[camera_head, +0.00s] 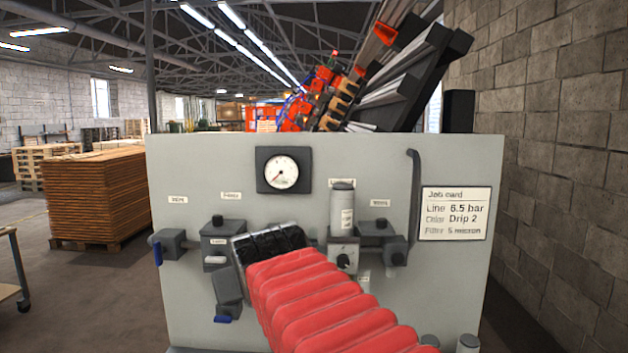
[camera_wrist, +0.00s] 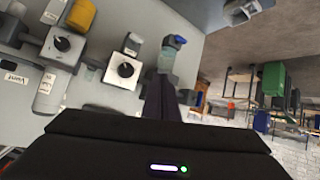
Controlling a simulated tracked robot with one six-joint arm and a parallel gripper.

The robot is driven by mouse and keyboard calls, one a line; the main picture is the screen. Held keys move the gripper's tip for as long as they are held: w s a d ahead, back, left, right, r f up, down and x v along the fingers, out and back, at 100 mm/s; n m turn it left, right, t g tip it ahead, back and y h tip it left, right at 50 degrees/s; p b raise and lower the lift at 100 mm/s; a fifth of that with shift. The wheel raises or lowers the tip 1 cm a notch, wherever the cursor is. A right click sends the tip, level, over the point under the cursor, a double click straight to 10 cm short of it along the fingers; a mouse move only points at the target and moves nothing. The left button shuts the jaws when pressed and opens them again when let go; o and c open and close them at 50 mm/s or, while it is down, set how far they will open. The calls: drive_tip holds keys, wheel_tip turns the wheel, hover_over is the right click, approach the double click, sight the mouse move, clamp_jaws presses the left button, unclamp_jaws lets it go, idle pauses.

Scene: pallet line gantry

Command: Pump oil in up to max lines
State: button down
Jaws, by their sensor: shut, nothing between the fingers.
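My gripper (camera_wrist: 160,98) shows in the wrist view as dark fingers, shut and empty, in front of the panel's lower fittings. In the head view my red-sleeved arm hides the fingers and part of the fittings. The grey panel (camera_head: 330,150) carries a light upright cylinder (camera_head: 343,203) above a box with a black knob (camera_head: 343,260). A filter block (camera_head: 222,238) stands left of my arm, with a blue-tipped part (camera_head: 223,318) below. The wrist view shows two dial knobs, one (camera_wrist: 125,70) on a square plate, and a translucent part (camera_wrist: 167,60) with a blue end. No max lines are readable.
A round gauge (camera_head: 283,170) sits high on the panel, its needle pointing lower left. A job card (camera_head: 455,213) reads Line 6.5 bar, Drip 2, Filter 5 micron. A blue-handled valve (camera_head: 170,245) is at left. A block wall (camera_head: 560,170) stands close at right.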

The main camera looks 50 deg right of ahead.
drive_tip(key=w+d+r+m+t+h, duration=0.15)
drive_tip(key=d+r+h, duration=0.35)
drive_tip(key=d+r, duration=1.05)
drive_tip(key=s+d+r+m+g+h, duration=0.1)
drive_tip(key=s+d+r+m, duration=0.3)
drive_tip(key=s+d+r, duration=0.1)
drive_tip(key=shift+s+d+r+m, duration=0.15)
drive_tip(key=shift+d+r+m, duration=0.2)
drive_tip(key=shift+d, duration=0.05)
